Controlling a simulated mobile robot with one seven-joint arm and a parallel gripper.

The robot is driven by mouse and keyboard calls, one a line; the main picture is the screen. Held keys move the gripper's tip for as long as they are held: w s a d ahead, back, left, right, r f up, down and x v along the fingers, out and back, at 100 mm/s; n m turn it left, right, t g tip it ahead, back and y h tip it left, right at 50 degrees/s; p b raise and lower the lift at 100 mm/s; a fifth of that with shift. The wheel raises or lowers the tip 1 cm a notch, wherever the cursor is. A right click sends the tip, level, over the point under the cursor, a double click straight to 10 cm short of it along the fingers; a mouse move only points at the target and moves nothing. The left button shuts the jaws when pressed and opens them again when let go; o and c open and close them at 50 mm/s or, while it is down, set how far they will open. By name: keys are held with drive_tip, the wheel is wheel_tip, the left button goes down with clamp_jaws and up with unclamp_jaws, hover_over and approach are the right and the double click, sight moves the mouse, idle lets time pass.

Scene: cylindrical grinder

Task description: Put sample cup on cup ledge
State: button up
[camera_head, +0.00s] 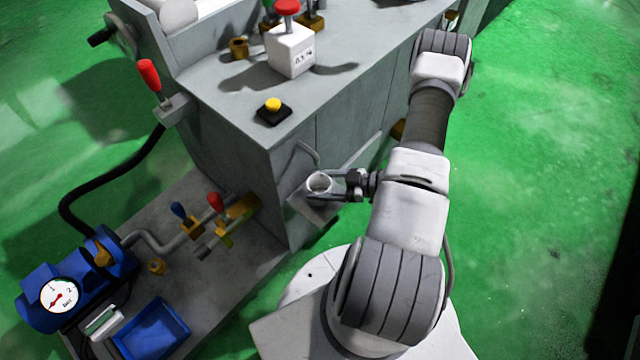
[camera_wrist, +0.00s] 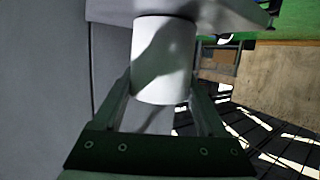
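The sample cup (camera_head: 319,183) is a small, pale, round, open-topped cup at the side of the grey machine. It shows as a white cylinder in the wrist view (camera_wrist: 163,62). My gripper (camera_head: 325,187) has one finger on each side of the cup and looks shut on it. The cup ledge (camera_head: 312,210) is a small grey plate jutting from the machine's end face, directly below the cup in the head view. In the wrist view a grey plate (camera_wrist: 225,14) meets the cup's far end with a dark line between them. I cannot tell surely whether they touch.
A bent grey handle (camera_head: 308,150) is on the machine face just above the cup. The machine top holds a yellow button (camera_head: 273,105) and a white box with a red button (camera_head: 291,52). Pipes with valves (camera_head: 196,230) and a blue tray (camera_head: 153,330) lie lower left.

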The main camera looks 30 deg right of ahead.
drive_tip(key=o, duration=0.3)
drive_tip(key=shift+s+d+r, duration=0.15)
drive_tip(key=shift+d+r, duration=0.1)
drive_tip(key=shift+r, duration=0.1)
drive_tip(key=p+v, duration=0.2)
drive_tip(key=v, duration=0.9)
drive_tip(key=shift+s+p, duration=0.15)
drive_tip(key=shift+p, duration=0.2)
